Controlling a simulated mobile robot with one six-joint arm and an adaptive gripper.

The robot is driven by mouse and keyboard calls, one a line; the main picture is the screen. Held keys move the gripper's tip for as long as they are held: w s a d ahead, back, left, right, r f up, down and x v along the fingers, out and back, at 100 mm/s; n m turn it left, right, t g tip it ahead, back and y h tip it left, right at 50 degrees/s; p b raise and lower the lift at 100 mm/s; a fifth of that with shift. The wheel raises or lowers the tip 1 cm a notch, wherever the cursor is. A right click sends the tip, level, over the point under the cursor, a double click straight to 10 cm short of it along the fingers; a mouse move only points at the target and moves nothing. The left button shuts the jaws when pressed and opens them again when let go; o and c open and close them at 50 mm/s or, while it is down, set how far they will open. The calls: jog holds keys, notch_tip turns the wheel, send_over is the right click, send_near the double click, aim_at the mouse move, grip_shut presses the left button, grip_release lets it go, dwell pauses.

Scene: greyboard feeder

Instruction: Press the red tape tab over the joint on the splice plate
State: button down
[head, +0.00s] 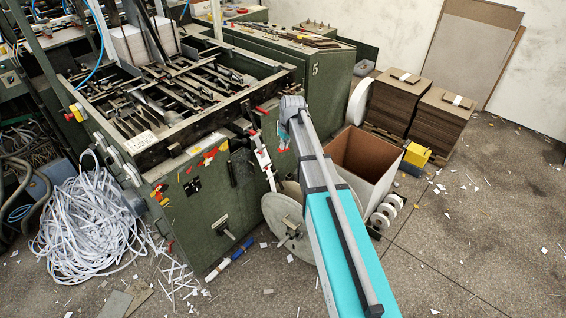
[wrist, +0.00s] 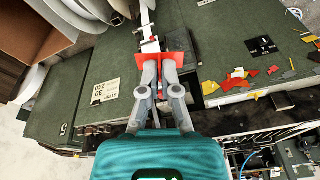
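My gripper (wrist: 160,62) has its two grey fingers close together in the wrist view. A red tape tab (wrist: 141,62) lies across the fingertips and sticks out on both sides of them; it appears held there. Just beyond it is the pale splice plate (wrist: 148,30), a narrow strip with small red marks on the green machine face. The plate (head: 262,158) also shows in the head view, left of my arm. My gripper (head: 285,127) is mostly hidden there behind my wrist. I cannot tell whether the tab touches the plate, and the joint is not clear.
Below the machine face stands a pale round reel (head: 285,222). An open carton (head: 352,190) is right of my arm.

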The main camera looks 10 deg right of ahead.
jog(key=shift+a+f, duration=0.1)
jog(key=shift+a, duration=0.1)
jog(key=shift+w+f+b, duration=0.1)
jog(key=shift+f+b, duration=0.1)
jog(key=shift+b, duration=0.1)
jog(key=w+a+f+m+t+y+b, duration=0.15)
jog(key=w+f+m+y+b, duration=0.35)
jog(key=f+b, duration=0.8)
jog(key=m+t+h+b, duration=0.1)
jog(key=m+t+b, duration=0.8)
jog(key=b, duration=1)
send_near(264, 158)
jog(key=s+d+r+m, duration=0.1)
jog(key=s+d+r, duration=0.1)
jog(key=d, duration=0.1)
jog(key=shift+f+m, duration=0.1)
jog(key=shift+m, duration=0.3)
jog(key=shift+w+a+f, duration=0.1)
jog(key=shift+w, duration=0.2)
jog(key=shift+s+a+f+b+x, duration=0.2)
jog(key=shift+b+x, duration=0.5)
jog(key=shift+x, duration=0.8)
jog(key=shift+s+a+r+b+x, duration=0.1)
jog(key=shift+a+b+x, duration=0.25)
jog(key=shift+b+x, duration=0.8)
jog(key=shift+s+a+f+b+x, duration=0.15)
jog(key=shift+a+b+x, duration=0.15)
jog(key=shift+x, duration=1.55)
jog(key=shift+w+a, duration=0.15)
jog(key=shift+w, duration=0.15)
